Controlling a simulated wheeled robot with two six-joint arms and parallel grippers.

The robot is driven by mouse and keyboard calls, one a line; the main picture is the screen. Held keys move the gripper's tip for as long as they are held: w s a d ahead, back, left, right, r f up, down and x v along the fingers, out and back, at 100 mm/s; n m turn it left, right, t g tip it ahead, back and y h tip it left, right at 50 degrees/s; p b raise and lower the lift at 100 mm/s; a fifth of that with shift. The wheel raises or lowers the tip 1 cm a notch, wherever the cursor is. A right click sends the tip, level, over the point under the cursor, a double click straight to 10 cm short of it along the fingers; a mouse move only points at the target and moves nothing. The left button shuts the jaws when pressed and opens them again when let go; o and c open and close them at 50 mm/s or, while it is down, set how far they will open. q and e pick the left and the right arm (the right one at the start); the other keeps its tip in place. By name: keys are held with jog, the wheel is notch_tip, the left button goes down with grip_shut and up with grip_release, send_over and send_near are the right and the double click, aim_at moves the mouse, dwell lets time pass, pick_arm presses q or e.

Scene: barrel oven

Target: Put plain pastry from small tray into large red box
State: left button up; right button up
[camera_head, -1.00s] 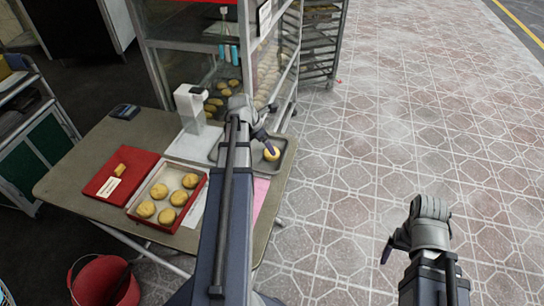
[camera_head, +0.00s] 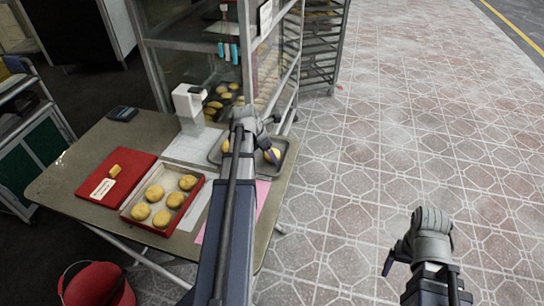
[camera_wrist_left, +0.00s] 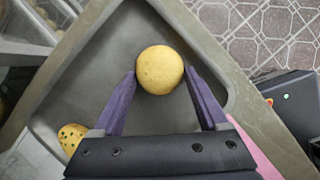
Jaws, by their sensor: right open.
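The small grey tray (camera_head: 288,160) lies on the table's right part, partly hidden by my left arm. In the left wrist view, the tray (camera_wrist_left: 65,97) holds a smooth round plain pastry (camera_wrist_left: 160,70) and a dotted pastry (camera_wrist_left: 71,137). My left gripper (camera_wrist_left: 159,75) is open, its purple fingers on either side of the plain pastry; I cannot tell whether they touch it. In the head view this gripper (camera_head: 268,152) is over the tray. The large red box (camera_head: 124,214) stands open with several pastries inside. My right gripper (camera_head: 387,262) is open and empty over the floor.
The box's red lid (camera_head: 98,172) lies open to its left with a label and a pastry on it. A glass display shelf (camera_head: 215,60) is at the back. A red bucket (camera_head: 98,285) stands at front left.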

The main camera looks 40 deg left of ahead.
pick_arm(q)
jog(key=c, duration=0.9)
notch_tip(320, 180, up, 10)
jog(key=p, duration=1)
jog(key=shift+r, duration=0.15)
